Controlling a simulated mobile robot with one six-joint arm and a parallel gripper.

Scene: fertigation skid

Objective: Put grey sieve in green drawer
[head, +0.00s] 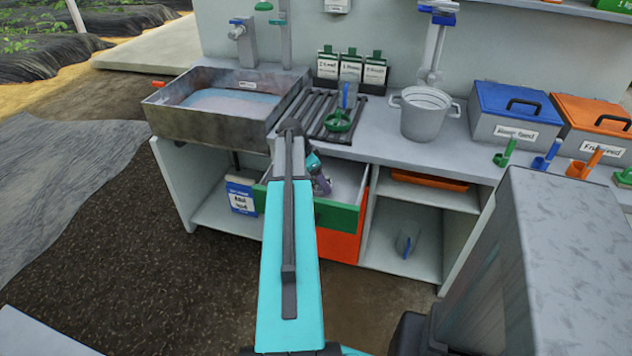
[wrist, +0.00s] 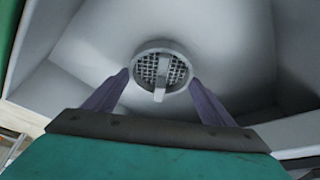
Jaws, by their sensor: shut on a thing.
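The grey sieve (wrist: 147,68), a small round cup with a mesh and a bar across it, is between the fingers of my gripper (wrist: 160,78) in the wrist view. The gripper is shut on it. The green drawer (head: 337,215) is pulled open under the counter in the head view. My gripper (head: 321,184) points down into it. The drawer's pale inside fills the wrist view around the sieve. I cannot tell whether the sieve touches the drawer floor. My arm hides the drawer's left part, and the sieve is not clear in the head view.
An orange drawer front (head: 338,246) is below the green one. On the counter stand a sink (head: 200,122), a rack (head: 318,122) with a green scoop (head: 338,121), a grey bucket (head: 424,118), a blue-lidded box (head: 505,125) and an orange-lidded box (head: 592,140). A grey block (head: 570,250) stands at right.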

